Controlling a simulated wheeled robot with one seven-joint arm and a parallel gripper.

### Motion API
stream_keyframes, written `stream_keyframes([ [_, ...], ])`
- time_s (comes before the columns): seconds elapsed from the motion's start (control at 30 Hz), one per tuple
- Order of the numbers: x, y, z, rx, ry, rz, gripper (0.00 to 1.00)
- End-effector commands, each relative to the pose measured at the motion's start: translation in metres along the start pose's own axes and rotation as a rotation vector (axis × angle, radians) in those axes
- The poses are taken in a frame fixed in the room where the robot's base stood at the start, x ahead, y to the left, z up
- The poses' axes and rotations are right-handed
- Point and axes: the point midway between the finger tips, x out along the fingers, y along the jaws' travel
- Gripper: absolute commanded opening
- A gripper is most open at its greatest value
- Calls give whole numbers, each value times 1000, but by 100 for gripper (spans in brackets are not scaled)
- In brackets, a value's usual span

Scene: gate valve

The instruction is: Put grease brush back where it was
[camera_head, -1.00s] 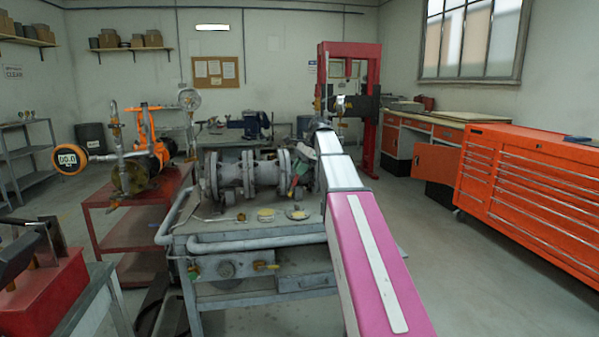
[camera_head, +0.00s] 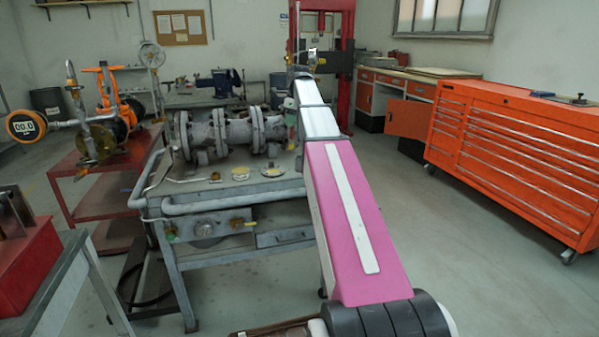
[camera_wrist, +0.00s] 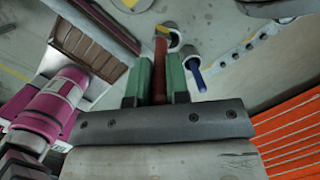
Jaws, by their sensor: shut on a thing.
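In the wrist view my gripper (camera_wrist: 160,80) has its two green fingers shut on a reddish-brown handle, which I take to be the grease brush (camera_wrist: 160,62). The handle stands between the fingers; its far end reaches a yellow-and-dark round patch, and I cannot tell whether they touch. In the head view my gripper is mostly hidden behind my arm; a bit of green shows by the valve's right end. The gate valve (camera_head: 222,130) lies on the grey workbench (camera_head: 240,208). The brush's former place cannot be made out.
Beside the brush in the wrist view, a blue rod (camera_wrist: 197,76) sticks out of a round grey holder (camera_wrist: 187,53). Yellow discs (camera_head: 241,173) lie on the bench front. A red cart (camera_head: 95,170) is left, an orange tool chest (camera_head: 510,155) right, with open floor between bench and chest.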

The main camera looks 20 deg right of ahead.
Motion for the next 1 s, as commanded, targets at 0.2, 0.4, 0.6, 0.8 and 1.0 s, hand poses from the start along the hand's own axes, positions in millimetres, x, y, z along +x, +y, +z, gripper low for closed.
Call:
stream_keyframes([
  [0.2, -8, -16, -16, 276, 70, -8, 0],
  [0.4, -9, -21, -24, 386, 92, -7, 0],
  [0.6, 13, -18, -30, 396, 95, -5, 0],
  [0.8, 45, -16, -36, 395, 95, -5, 0],
  [1.0, 61, -16, -39, 394, 94, -6, 0],
])
